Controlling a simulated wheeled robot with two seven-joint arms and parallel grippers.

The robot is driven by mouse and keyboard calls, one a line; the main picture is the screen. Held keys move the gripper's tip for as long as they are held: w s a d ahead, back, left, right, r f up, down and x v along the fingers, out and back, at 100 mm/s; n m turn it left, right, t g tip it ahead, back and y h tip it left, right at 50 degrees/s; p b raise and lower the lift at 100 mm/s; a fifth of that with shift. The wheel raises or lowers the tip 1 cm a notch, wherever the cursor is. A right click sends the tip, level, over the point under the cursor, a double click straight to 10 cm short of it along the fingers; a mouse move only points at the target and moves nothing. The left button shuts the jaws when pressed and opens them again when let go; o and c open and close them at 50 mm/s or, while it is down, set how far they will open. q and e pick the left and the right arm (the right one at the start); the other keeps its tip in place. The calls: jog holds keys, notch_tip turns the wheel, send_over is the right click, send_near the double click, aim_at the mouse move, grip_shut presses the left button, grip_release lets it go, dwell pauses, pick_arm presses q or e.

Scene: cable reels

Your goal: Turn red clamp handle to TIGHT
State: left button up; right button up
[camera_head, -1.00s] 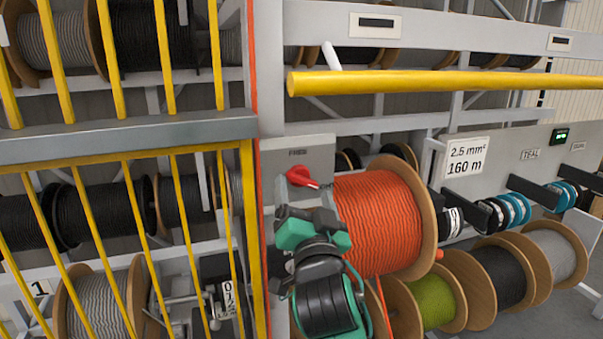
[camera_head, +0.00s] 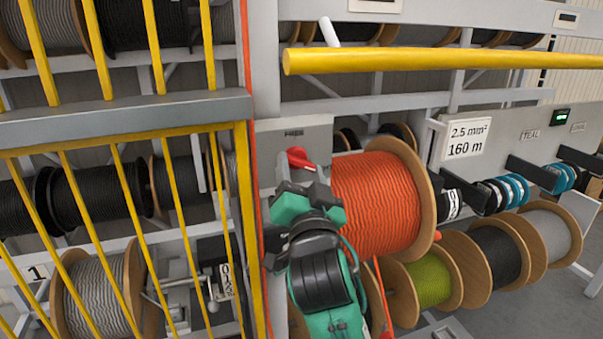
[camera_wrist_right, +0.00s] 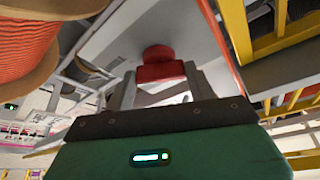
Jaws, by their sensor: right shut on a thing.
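The red clamp handle (camera_head: 299,157) is on a grey plate (camera_head: 318,133) just left of the orange cable reel (camera_head: 375,205). Its lower right end runs down toward my right gripper (camera_head: 308,188), which hides part of it. In the right wrist view the red handle (camera_wrist_right: 160,72) sits between the two grey fingers (camera_wrist_right: 160,88) of that gripper, which is shut on it. I see no TIGHT mark. My left gripper is not in view.
A yellow horizontal bar (camera_head: 440,60) crosses above the plate. A yellow barred guard (camera_head: 245,200) stands close on the left. Reels of green (camera_head: 432,284) and black cable (camera_head: 497,258) sit at lower right, below a 160 m sign (camera_head: 465,138).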

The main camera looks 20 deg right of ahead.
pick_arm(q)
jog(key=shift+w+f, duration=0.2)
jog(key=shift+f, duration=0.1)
pick_arm(e)
jog(key=shift+m, duration=0.4)
jog(key=o, duration=1)
jog(key=shift+f, duration=0.1)
